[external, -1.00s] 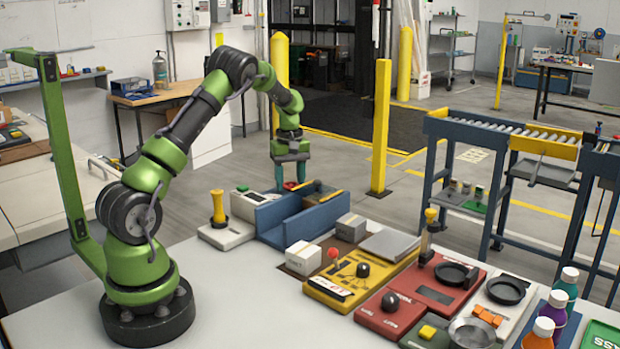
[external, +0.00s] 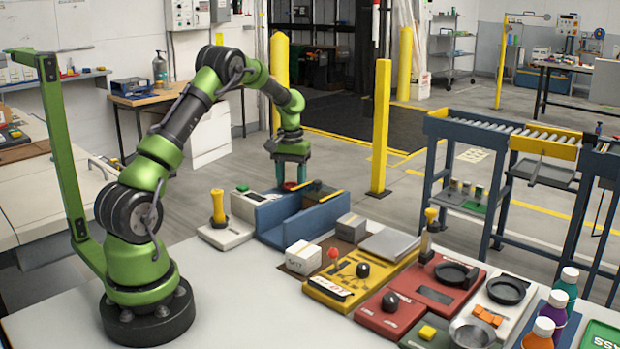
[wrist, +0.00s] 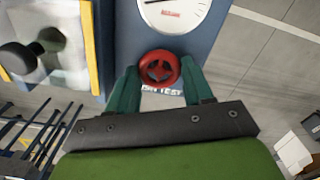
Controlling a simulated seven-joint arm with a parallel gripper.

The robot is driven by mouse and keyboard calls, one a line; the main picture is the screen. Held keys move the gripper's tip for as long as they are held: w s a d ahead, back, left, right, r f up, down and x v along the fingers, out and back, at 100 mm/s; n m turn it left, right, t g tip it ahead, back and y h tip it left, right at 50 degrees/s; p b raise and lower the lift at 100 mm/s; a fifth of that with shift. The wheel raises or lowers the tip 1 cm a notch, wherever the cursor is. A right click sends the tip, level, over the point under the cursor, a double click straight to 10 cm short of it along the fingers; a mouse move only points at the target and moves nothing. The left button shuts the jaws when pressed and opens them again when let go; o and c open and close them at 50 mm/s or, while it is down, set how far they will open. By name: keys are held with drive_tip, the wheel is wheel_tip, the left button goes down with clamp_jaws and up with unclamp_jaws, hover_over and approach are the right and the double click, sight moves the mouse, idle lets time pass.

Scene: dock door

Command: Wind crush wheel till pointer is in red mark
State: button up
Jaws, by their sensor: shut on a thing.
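The crush wheel (wrist: 159,69) is a small red handwheel on the blue press unit (wrist: 122,40), seen in the wrist view. My gripper (wrist: 160,78) has its green fingers on either side of the wheel and is shut on it. A white dial (wrist: 172,12) with a small red mark shows just beyond the wheel, cut by the top edge. A dark pointer line seems to show on it, but its exact place against the mark is hard to tell. In the external view my gripper (external: 291,184) is over the far end of the blue unit (external: 310,217), with the wheel mostly hidden.
A black knob (wrist: 18,57) on a clear plate lies left of the wheel. A beige box with a yellow handle (external: 218,206) stands left of the blue unit.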

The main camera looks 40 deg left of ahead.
sight(292, 183)
drive_tip(key=shift+m, duration=0.6)
drive_tip(key=o, duration=1)
drive_tip(key=shift+o, duration=0.2)
wheel_tip(292, 183, up, 17)
drive_tip(key=shift+w, duration=0.1)
